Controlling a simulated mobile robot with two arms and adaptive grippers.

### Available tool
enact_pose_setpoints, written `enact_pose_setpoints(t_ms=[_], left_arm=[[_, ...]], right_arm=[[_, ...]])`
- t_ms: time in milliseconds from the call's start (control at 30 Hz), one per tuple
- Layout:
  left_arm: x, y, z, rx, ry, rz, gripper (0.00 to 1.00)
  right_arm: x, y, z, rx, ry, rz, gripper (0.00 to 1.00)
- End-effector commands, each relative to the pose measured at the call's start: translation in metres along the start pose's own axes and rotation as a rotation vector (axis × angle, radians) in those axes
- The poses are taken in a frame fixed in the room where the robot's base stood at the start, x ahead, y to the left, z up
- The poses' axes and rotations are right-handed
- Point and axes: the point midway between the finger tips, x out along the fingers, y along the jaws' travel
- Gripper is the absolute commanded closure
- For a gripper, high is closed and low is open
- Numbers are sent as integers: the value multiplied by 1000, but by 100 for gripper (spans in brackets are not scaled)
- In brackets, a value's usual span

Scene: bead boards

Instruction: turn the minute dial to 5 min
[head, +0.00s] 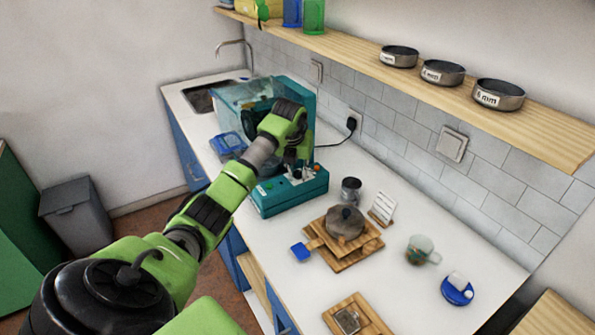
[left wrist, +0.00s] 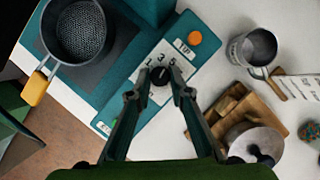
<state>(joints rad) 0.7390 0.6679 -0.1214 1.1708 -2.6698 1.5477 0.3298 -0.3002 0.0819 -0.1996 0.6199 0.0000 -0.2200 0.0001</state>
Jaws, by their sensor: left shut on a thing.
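The minute dial (left wrist: 160,76) is a small black knob on a pale plate marked 1, 3 and 5, on the teal machine (left wrist: 125,112). My left gripper (left wrist: 160,88) is shut on the dial, one finger on each side of it. The dial's pointer is too small to read surely. In the head view, my left arm reaches across to the teal machine (head: 292,197), and my left gripper (head: 297,170) is low over its front panel; the dial is mostly hidden there. My right gripper is not in view.
An orange button (left wrist: 194,38) sits beside the dial plate. A sieve with an orange handle (left wrist: 38,88) lies at the machine's left. A metal cup (head: 350,189), wooden boards with a grey pot (head: 344,222), and a glass mug (head: 420,250) stand on the white counter to the right.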

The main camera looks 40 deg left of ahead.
Motion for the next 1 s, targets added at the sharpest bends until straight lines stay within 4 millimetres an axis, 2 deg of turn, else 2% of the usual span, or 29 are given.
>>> enact_pose_setpoints(t_ms=[300,733,767,800,1000], left_arm=[[0,4,2,171,-7,-71,100],[-2,3,2,212,-6,-92,100],[-2,3,2,212,-6,-92,73],[-1,3,2,212,-6,-92,64],[-1,3,1,212,-3,-91,64]], right_arm=[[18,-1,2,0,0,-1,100],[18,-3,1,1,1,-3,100],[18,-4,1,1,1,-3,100],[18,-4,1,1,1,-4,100],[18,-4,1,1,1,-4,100]])
